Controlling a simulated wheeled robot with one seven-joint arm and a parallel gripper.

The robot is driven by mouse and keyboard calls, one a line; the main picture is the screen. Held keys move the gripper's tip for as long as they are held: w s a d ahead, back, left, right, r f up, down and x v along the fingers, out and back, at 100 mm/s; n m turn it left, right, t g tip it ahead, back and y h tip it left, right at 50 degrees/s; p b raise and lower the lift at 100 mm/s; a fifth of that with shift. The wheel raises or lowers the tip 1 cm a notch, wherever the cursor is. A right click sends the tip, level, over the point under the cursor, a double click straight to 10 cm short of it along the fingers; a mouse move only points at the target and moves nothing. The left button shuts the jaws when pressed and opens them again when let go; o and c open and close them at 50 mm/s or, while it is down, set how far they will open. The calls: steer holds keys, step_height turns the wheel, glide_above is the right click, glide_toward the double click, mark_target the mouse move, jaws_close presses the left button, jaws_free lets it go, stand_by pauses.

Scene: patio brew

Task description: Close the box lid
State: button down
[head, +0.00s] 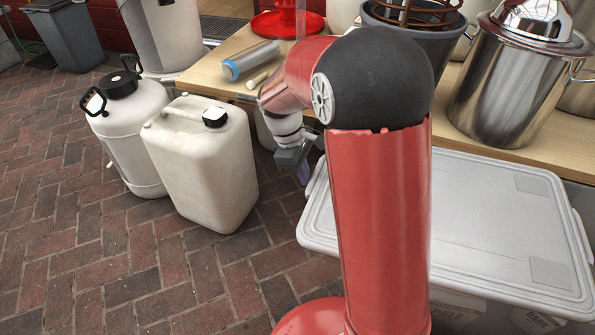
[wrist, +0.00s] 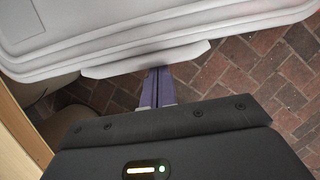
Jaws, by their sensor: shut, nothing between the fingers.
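The box lid (head: 490,215) is a light grey plastic lid lying flat over the box (head: 470,310) at the right of the head view, partly hidden behind my red arm. In the wrist view the lid's ribbed edge (wrist: 150,45) and a protruding handle tab (wrist: 145,60) fill the top. My gripper (wrist: 157,78) has its purple fingers together, empty, with the tips at or just under the tab; I cannot tell if they touch.
A wooden table (head: 215,68) with steel pots (head: 515,85) stands behind the box. Two white canisters, one squarish (head: 200,165) and one round (head: 130,135), stand on the brick floor at left. The floor (head: 110,260) in front of them is clear.

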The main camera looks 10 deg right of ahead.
steer(key=shift+d, duration=0.1)
steer(key=s+d+p, duration=0.1)
steer(key=s+d, duration=0.3)
steer(key=d, duration=0.3)
steer(key=s+d+p, duration=0.2)
steer(key=s+d, duration=0.3)
steer(key=d, duration=0.1)
steer(key=s+d+p, duration=0.2)
steer(key=s+d, duration=0.3)
steer(key=d, duration=0.2)
steer(key=shift+d, duration=0.3)
steer(key=shift+w, duration=0.1)
steer(key=a, duration=0.1)
steer(key=w+a, duration=0.1)
steer(key=w+a+p, duration=0.1)
steer(key=shift+w+a+r, duration=0.2)
steer(key=shift+a+r, duration=0.1)
steer(key=p+v, duration=0.2)
steer(key=v, duration=0.7)
steer(key=shift+s+r, duration=0.1)
steer(key=shift+r, duration=0.1)
